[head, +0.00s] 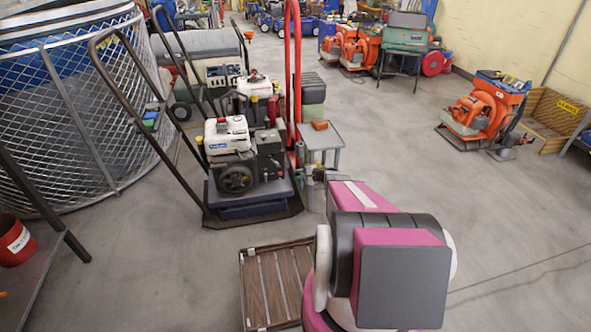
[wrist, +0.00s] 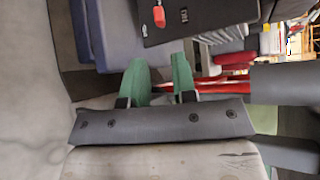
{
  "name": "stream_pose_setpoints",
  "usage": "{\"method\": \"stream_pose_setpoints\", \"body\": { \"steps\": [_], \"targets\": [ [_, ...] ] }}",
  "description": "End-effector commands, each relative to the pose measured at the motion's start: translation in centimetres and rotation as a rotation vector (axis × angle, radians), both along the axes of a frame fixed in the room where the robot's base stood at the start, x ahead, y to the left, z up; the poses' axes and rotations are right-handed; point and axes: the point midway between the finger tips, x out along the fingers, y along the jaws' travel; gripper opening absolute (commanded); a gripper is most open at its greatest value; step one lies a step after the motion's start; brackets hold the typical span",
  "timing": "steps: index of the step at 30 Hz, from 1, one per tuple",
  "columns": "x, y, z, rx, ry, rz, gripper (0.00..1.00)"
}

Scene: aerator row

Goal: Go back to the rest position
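My gripper (wrist: 160,78) shows in the wrist view with two green fingers standing apart from a dark grey bar. The gap between them is empty, with a red bar of the background passing behind. In the head view my magenta and grey arm is raised at the lower middle and hides most of my gripper. The engine machine (head: 232,158) with a white tank stands on a dark cart just beyond and left of my arm. I cannot tell how far the fingers are from it.
A small grey stand (head: 322,135) with an orange block on top is just beyond my arm. A brown slatted platform (head: 270,285) lies on the floor in front. A large mesh cage (head: 65,130) fills the left. Orange machines (head: 480,112) stand at the right. The floor right of my arm is clear.

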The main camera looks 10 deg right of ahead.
Motion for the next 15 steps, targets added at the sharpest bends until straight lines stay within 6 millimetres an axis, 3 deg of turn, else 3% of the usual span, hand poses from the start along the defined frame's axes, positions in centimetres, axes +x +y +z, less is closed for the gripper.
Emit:
{"method": "stream_pose_setpoints", "body": {
  "steps": [5,8,11,15],
  "targets": [
    [-0.2,0.2,0.2,-0.005,0.000,0.008,0.26],
    [-1.3,1.4,1.3,-0.041,0.004,0.048,0.26],
    [-3.4,3.4,3.3,-0.113,0.012,0.131,0.26],
    [-7.8,6.8,6.6,-0.272,0.036,0.295,0.26]
  ]
}}
